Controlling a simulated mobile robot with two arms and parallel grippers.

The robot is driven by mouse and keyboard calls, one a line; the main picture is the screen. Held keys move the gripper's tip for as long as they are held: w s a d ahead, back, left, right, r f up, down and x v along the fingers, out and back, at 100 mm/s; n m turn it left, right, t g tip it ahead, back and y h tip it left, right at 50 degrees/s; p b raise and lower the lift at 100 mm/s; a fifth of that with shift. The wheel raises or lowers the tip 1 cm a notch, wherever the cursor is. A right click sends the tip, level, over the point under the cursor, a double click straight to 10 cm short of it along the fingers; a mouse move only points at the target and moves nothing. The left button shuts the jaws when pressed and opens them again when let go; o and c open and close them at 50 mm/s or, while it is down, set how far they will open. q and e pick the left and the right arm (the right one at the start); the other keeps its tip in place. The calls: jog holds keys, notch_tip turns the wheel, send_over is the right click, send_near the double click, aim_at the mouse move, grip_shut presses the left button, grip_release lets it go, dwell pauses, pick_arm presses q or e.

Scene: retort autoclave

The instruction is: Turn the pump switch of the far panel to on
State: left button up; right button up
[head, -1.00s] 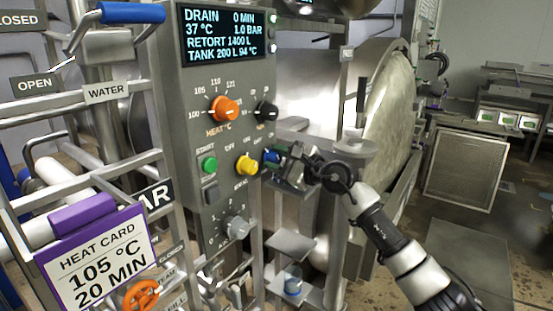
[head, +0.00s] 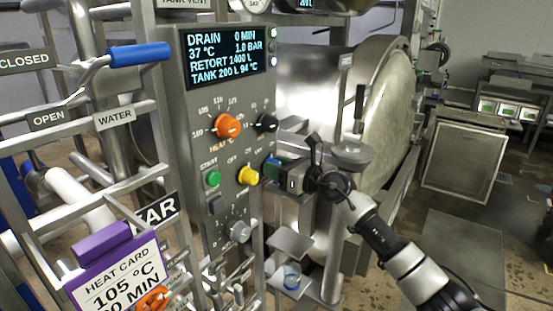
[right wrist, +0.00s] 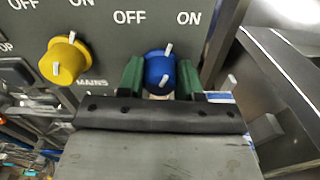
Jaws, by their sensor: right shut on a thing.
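The panel (head: 200,118) stands left of centre in the head view. A blue knob (right wrist: 159,74) is at its right edge, under OFF and ON marks; its name label is hidden. Its white pointer tilts slightly right of straight up, between the two marks and a little nearer ON. My right gripper (head: 276,170) reaches the knob from the right. In the right wrist view its green fingers (right wrist: 160,80) are shut on the knob, one on each side. In the head view the knob is mostly hidden by the gripper. My left gripper is not in view.
A yellow MAINS knob (right wrist: 64,60) sits close left of the blue one. An orange heat dial (head: 228,126), a black knob (head: 266,123), a green start button (head: 213,179) and a grey dial (head: 238,231) share the panel. A round steel door (head: 392,110) stands behind my right arm.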

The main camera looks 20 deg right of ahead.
jog(key=shift+m+p, duration=0.8)
jog(key=shift+m, duration=0.3)
jog(key=o, duration=0.9)
jog(key=shift+s+d, duration=0.1)
jog(key=shift+b+v, duration=1.9)
jog(key=shift+v, duration=3.4)
